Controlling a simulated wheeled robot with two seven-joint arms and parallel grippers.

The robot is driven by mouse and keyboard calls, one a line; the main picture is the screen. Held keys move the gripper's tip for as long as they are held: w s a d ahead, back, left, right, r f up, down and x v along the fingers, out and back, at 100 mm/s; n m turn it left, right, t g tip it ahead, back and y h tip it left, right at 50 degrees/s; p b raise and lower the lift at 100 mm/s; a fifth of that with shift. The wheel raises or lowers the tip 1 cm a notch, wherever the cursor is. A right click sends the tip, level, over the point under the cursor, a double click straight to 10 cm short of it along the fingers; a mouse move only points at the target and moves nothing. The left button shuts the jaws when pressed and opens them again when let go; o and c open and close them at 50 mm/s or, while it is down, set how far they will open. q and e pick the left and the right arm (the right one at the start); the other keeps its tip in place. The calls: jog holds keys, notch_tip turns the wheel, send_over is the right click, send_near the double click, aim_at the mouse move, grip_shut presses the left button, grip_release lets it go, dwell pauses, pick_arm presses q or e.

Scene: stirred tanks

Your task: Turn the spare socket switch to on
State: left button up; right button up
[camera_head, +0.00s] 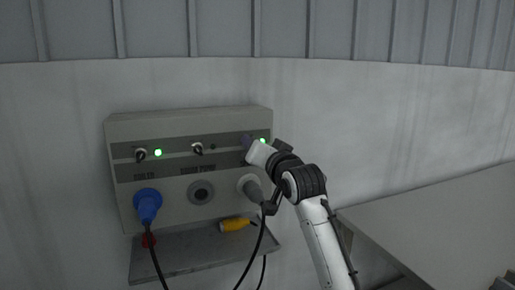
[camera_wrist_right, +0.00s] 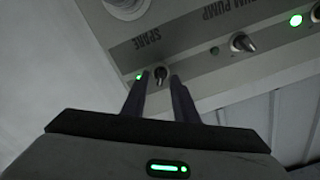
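The spare socket switch (camera_wrist_right: 160,74) is a small dark knob on a pale collar, beside the word SPARE in the right wrist view. In the head view my right gripper (camera_head: 249,146) hides this switch. I cannot tell whether the fingers touch the knob. My left gripper is not in view.
A blue plug (camera_head: 147,203) and a grey plug (camera_head: 252,189) have hanging cables. A yellow connector (camera_head: 235,224) lies on the tray (camera_head: 185,257).

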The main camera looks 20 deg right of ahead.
jog(key=s+b, duration=0.1)
jog(key=s, duration=0.9)
jog(key=shift+d+b, duration=0.15)
jog(key=shift+b, duration=0.15)
jog(key=shift+s, duration=0.1)
jog(key=s+a+f+n+g, duration=0.15)
jog(key=s+f, duration=0.25)
jog(key=f, duration=1.2)
jog(key=s+a+f+n+g, duration=0.1)
jog(key=s+f+n+g, duration=0.2)
jog(key=f, duration=1.4)
jog(key=s+a+f+n+g+y, duration=0.1)
jog(key=s+a+f+n+g, duration=0.2)
jog(key=s+f, duration=2)
jog(key=s+g, duration=0.2)
jog(key=s, duration=0.2)
jog(key=shift+y, duration=0.4)
